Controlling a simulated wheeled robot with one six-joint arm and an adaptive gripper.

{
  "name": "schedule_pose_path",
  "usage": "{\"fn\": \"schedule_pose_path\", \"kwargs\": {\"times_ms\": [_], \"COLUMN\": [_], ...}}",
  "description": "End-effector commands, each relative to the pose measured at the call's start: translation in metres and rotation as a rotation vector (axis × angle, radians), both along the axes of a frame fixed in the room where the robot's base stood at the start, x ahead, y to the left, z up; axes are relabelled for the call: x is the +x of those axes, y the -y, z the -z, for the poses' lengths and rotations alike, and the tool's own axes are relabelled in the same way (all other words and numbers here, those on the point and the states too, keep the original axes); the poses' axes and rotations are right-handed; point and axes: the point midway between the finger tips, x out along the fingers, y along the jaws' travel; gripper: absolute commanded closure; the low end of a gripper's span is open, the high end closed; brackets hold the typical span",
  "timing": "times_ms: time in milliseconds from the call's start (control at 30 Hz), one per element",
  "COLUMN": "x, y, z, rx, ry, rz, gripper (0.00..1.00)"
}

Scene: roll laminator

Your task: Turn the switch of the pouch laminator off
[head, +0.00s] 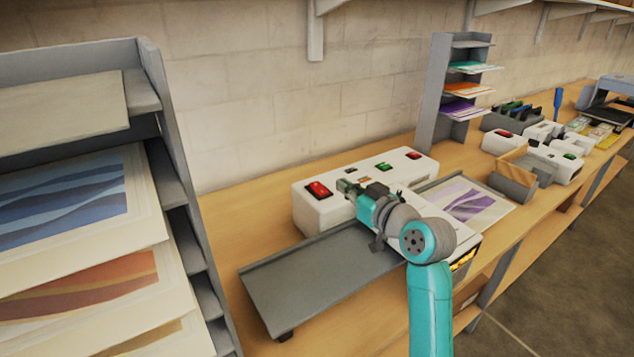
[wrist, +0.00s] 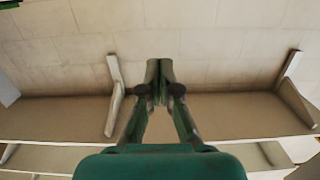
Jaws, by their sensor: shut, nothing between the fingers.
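The pouch laminator (head: 330,205) is a white box on the wooden bench in the head view. My gripper (head: 343,186) is shut and empty, just right of the red switch. I cannot tell whether it touches the laminator. In the wrist view my gripper's fingers (wrist: 159,70) are together, with the wall and shelf behind. The laminator is not seen there. My arm hides part of the laminator's front.
A grey tray (head: 300,285) lies in front of the laminator. A purple print (head: 470,202) lies to its right. A grey paper rack (head: 165,120) stands close at left, and another rack (head: 440,90) behind at right. More machines (head: 540,150) stand farther along the bench.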

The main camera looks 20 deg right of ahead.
Motion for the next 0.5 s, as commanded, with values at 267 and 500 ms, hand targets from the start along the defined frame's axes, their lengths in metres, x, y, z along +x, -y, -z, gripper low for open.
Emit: {"fn": "schedule_pose_path", "kwargs": {"times_ms": [267,500], "x": [0.01,0.047], "y": [-0.004,-0.017], "z": [0.001,0.004], "rx": [0.001,0.001], "ry": [-0.001,-0.001], "rz": [-0.001,-0.002], "gripper": [1.0,1.0]}}
